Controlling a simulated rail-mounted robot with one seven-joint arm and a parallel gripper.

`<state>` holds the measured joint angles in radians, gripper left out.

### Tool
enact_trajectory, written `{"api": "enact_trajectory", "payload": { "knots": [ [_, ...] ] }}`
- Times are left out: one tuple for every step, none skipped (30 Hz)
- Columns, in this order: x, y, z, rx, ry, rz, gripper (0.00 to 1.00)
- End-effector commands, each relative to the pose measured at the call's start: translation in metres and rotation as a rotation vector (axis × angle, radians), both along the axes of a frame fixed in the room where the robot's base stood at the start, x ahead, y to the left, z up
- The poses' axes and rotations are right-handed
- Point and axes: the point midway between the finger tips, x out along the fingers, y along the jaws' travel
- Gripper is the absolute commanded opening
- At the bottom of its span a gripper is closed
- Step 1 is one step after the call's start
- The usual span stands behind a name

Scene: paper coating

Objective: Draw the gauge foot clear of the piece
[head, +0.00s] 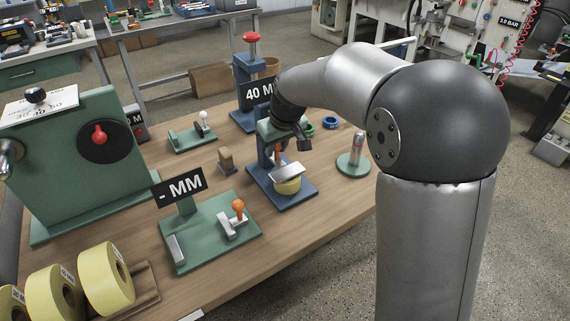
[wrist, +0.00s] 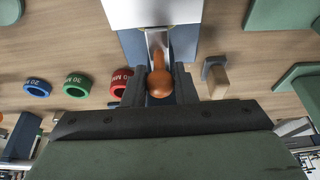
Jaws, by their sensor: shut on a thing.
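My gripper (head: 280,147) is over a blue stand (head: 301,196) near the table's middle. It is shut on an orange-knobbed handle (wrist: 160,80), which sits between the fingers in the wrist view. A yellow round piece (head: 289,187) rests on the stand's base, with a pale plate (head: 287,172) just above it; I cannot tell whether they touch. A green gauge (head: 194,244) with a "- MM" sign (head: 180,184) stands nearer and to the left. It has a grey foot (head: 233,224) with an orange knob (head: 238,204), apart from my gripper.
Yellow rolls (head: 106,279) stand at the front left. Blue (wrist: 38,87), green (wrist: 76,85) and red (wrist: 121,80) rings lie beside the stand.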

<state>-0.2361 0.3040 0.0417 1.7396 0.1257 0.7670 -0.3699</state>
Motion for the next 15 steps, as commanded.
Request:
{"api": "enact_trajectory", "payload": {
  "knots": [
    [0.000, 0.000, 0.006, 0.000, -0.002, 0.000, 0.02],
    [0.000, 0.000, 0.008, 0.000, -0.002, 0.000, 0.02],
    [0.000, 0.000, 0.011, 0.000, -0.002, 0.000, 0.02],
    [0.000, 0.000, 0.013, 0.000, -0.002, 0.000, 0.02],
    [0.000, 0.000, 0.015, 0.001, -0.003, 0.000, 0.02],
    [0.000, 0.000, 0.017, 0.001, -0.003, 0.001, 0.02],
    [0.000, 0.000, 0.019, 0.001, -0.003, 0.001, 0.02],
    [0.001, 0.000, 0.021, 0.001, -0.003, 0.001, 0.02],
    [0.000, 0.000, 0.023, 0.001, -0.003, 0.001, 0.02],
    [0.000, 0.000, 0.025, 0.001, -0.003, 0.001, 0.02],
    [0.000, 0.000, 0.027, 0.001, -0.003, 0.001, 0.02],
    [0.000, 0.000, 0.029, 0.001, -0.003, 0.001, 0.02],
    [0.000, 0.000, 0.031, 0.001, -0.003, 0.001, 0.02],
    [0.000, 0.000, 0.033, 0.001, -0.003, 0.001, 0.02],
    [0.000, 0.000, 0.035, 0.001, -0.003, 0.001, 0.02]
  ]
}}
